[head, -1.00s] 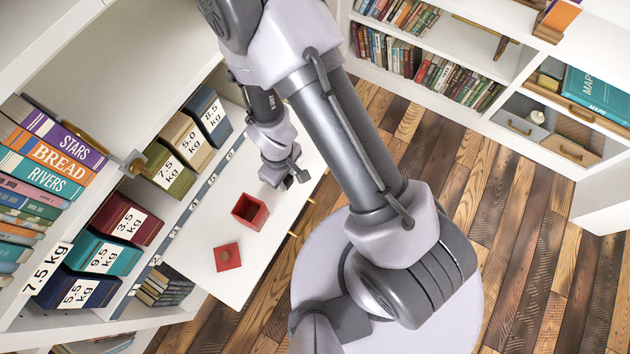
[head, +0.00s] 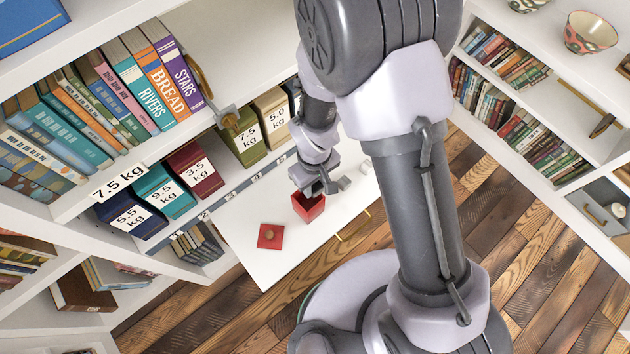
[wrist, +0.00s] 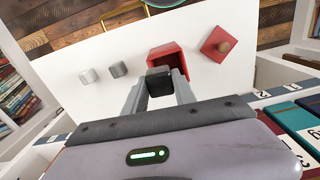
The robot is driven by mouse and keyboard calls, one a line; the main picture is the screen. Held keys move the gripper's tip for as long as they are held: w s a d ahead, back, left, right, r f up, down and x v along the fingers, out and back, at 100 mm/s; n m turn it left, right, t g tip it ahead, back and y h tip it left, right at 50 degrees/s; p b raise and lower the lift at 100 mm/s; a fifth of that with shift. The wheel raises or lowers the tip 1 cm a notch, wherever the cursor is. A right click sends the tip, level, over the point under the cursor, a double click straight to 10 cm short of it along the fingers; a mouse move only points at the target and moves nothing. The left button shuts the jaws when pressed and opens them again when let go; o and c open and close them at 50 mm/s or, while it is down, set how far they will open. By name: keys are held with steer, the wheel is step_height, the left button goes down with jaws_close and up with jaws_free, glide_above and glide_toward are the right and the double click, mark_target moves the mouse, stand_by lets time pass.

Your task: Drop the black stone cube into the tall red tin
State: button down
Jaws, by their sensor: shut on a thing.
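My gripper (wrist: 160,90) is shut on the black stone cube (wrist: 159,82), held between the fingertips in the wrist view. The tall red tin (wrist: 168,56) stands open just beyond the cube there, and the cube overlaps part of its opening. In the head view my gripper (head: 322,188) is right at the upper edge of the red tin (head: 309,208), above the white surface. The cube cannot be made out in the head view. A red lid with a round knob (wrist: 216,42) lies flat beside the tin; it also shows in the head view (head: 270,237).
Shelves with weight-labelled boxes (head: 195,170) and books (head: 150,80) stand close behind. Wooden floor lies beyond the surface's edge.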

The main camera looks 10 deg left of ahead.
mark_target(316, 184)
steer(key=c, duration=0.9)
jaws_free()
steer(key=shift+r, duration=0.1)
step_height(316, 184, up, 17)
steer(key=p, duration=0.6)
steer(key=shift+r, duration=0.2)
steer(key=d+r+m+t+y+b, duration=0.25)
steer(key=d+r+m+b, duration=0.35)
steer(key=d+r+m, duration=0.35)
steer(key=s+d+r+m+t, duration=0.1)
steer(key=s+d, duration=0.1)
steer(key=s+d+r+m+t+b, duration=0.1)
steer(key=s+d+r+m, duration=0.1)
steer(key=s+d+r+m+t+b, duration=0.1)
steer(key=s+d, duration=0.1)
steer(key=s, duration=0.1)
steer(key=shift+d+r+h, duration=0.25)
steer(key=shift+d+r, duration=0.1)
